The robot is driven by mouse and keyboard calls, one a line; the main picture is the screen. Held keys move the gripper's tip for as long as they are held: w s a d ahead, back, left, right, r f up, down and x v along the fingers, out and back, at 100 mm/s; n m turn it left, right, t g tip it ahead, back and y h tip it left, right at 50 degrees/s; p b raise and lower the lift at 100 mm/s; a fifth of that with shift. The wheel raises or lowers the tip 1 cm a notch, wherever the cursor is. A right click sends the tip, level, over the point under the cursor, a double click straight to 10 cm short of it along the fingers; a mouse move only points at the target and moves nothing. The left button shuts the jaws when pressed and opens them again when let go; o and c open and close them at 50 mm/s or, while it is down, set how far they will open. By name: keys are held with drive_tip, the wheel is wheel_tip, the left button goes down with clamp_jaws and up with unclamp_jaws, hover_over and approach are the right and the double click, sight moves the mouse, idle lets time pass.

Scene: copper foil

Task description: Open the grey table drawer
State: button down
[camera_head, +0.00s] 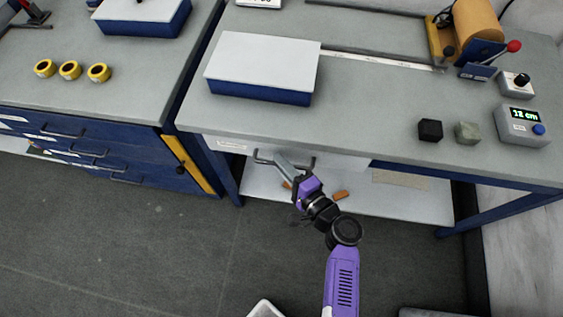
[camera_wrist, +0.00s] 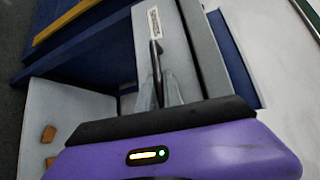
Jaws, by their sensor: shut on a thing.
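The grey table drawer (camera_head: 227,146) sits under the front edge of the grey worktop, left of centre. Its pale front with a label also shows in the wrist view (camera_wrist: 180,60). The dark bar handle (camera_head: 262,158) runs along the drawer front. My gripper (camera_head: 280,161) reaches up to it from below right. In the wrist view, the fingers (camera_wrist: 160,88) are shut on the handle (camera_wrist: 155,60). The drawer front lies close under the worktop edge, and I see no clear gap. Part of the handle and the drawer front is hidden behind my gripper.
A white lower shelf (camera_head: 410,207) with orange-brown pieces lies below the drawer. A blue table leg (camera_head: 224,178) and a blue drawer cabinet (camera_head: 100,150) stand to the left. A blue-and-white box (camera_head: 262,66) rests on the worktop. The dark floor (camera_head: 150,245) in front is mostly clear.

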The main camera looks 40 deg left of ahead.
drive_tip(key=s+d, duration=0.6)
drive_tip(key=s, duration=0.4)
drive_tip(key=s+d, duration=0.6)
drive_tip(key=s, duration=0.4)
drive_tip(key=shift+d+b, duration=0.2)
drive_tip(key=shift+b, duration=0.15)
drive_tip(key=shift+s, duration=0.1)
drive_tip(key=c, duration=1.8)
unclamp_jaws()
drive_tip(key=shift+o, duration=0.2)
drive_tip(key=b+v, duration=0.1)
drive_tip(key=v, duration=0.6)
drive_tip(key=shift+d, duration=0.35)
drive_tip(key=shift+s, duration=0.1)
